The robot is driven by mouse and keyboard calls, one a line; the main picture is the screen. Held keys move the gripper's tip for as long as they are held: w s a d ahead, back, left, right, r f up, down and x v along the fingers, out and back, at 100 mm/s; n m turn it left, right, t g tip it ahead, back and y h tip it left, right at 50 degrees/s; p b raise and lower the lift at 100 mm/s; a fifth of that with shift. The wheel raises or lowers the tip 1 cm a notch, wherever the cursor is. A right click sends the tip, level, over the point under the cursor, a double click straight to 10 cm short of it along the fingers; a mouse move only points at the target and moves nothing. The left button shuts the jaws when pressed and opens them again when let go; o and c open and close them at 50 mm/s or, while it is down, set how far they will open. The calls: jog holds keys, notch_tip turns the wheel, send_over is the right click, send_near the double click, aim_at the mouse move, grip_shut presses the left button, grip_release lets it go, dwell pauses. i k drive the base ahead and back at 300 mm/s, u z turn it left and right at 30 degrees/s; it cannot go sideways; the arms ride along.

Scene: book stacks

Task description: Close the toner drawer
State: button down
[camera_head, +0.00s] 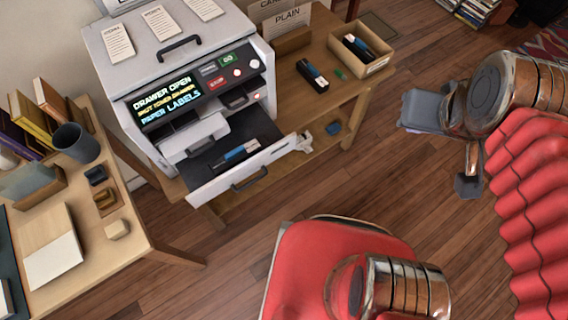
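The grey machine (185,70) stands on a wooden table at upper left. Its toner drawer (222,192) is pulled out at the bottom front, with a dark handle (250,179) on its face. A dark blue cartridge (236,153) lies inside the drawer. The lit display (165,98) reads "DRAWER OPEN". My gripper (442,148) is at right above the floor, well apart from the drawer. Its two fingers are spread and nothing shows between them.
A box (360,52) with a cartridge and another dark cartridge (312,74) sit right of the machine. A desk (110,240) with books and a mug (76,143) stands at left. Wooden floor (330,185) is clear between the drawer and my gripper.

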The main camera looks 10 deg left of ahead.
aim_at(251, 122)
jog(key=z, duration=0.1)
jog(key=k, duration=1.55)
jog(key=u, duration=1.5)
jog(key=i, duration=1)
jog(key=u, duration=0.1)
